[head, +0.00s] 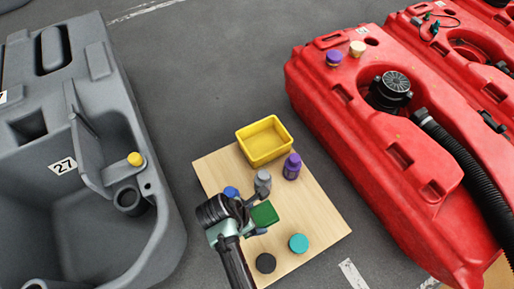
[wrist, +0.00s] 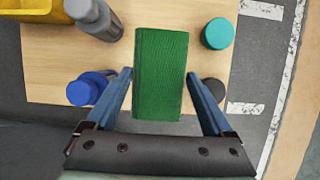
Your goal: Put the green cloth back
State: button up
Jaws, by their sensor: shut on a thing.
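The green cloth (head: 264,214) is a folded, block-like piece over the wooden board (head: 318,214). In the wrist view the cloth (wrist: 160,75) stands lengthwise between the two blue fingers of my gripper (wrist: 160,74). My gripper (head: 254,206) is shut on it, one finger at each long side. I cannot tell whether the cloth touches the board. The yellow tray (head: 264,141) stands at the far end of the board and looks empty; its corner also shows at the upper left of the wrist view (wrist: 30,10).
Close by on the board are a grey bottle (head: 263,182), a purple bottle (head: 292,167), a blue-topped item (head: 231,192), a teal lid (head: 298,243) and a black lid (head: 265,263). A grey tank (head: 165,235) stands left, red tanks (head: 340,130) right. Dark floor is clear beyond the board.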

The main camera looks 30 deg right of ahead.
jog(key=shift+s+f+b, duration=0.1)
jog(key=shift+f+b, duration=0.25)
jog(key=shift+f, duration=0.3)
notch_tip(320, 180, down, 10)
jog(key=b, duration=0.7)
jog(key=shift+r+b, duration=0.2)
jog(key=shift+b, duration=0.1)
jog(key=shift+r, duration=0.15)
jog(key=o, duration=0.9)
jog(key=p+v, duration=0.7)
jog(key=v, duration=0.3)
jog(key=shift+a+r+p, duration=0.1)
jog(key=shift+r+p, duration=0.2)
jog(key=shift+p, duration=0.1)
jog(key=shift+a+r+p, duration=0.35)
jog(key=shift+a+r, duration=0.05)
jog(key=shift+r, duration=0.2)
